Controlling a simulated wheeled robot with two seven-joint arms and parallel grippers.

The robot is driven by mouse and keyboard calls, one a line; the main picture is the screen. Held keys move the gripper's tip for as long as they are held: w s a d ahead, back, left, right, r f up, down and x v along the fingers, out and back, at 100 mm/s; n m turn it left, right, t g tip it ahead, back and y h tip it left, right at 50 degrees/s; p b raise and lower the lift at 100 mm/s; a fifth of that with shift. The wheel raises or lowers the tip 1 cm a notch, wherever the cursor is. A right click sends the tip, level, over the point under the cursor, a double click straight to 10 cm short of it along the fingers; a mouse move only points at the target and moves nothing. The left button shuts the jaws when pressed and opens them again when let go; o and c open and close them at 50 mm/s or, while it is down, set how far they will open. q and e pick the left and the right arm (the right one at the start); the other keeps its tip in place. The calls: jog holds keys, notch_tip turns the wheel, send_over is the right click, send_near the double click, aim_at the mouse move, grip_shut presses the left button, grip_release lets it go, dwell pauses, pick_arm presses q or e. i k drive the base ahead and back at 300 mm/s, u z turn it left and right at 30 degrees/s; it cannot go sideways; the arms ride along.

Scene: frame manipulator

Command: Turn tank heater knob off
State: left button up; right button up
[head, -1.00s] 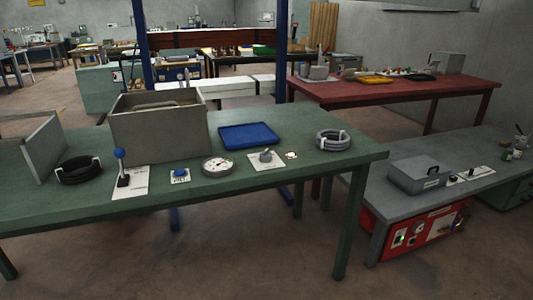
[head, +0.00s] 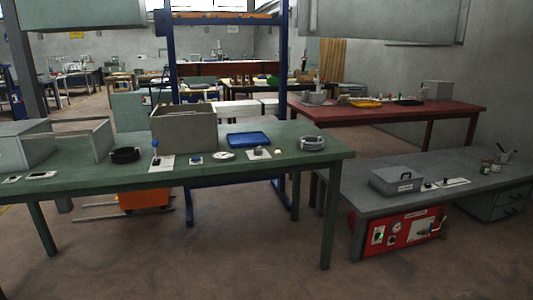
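A small grey knob (head: 259,151) sits on a white plate on the green table (head: 100,182), right of the round gauge (head: 224,155). A small pale light or button (head: 277,152) is just to its right. The labels are too small to read, so I cannot tell whether this is the tank heater knob. Its turned position is also too small to tell. Neither of my grippers is in view.
The green table also holds a grey box (head: 184,130), a blue tray (head: 248,140), a blue-topped lever (head: 155,147) and coiled hoses (head: 312,143). A grey bench (head: 345,180) stands at right. The floor in front is clear.

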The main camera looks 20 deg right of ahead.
aim_at(258, 151)
jog(key=z, duration=0.55)
jog(key=i, duration=1.6)
jog(key=u, duration=0.65)
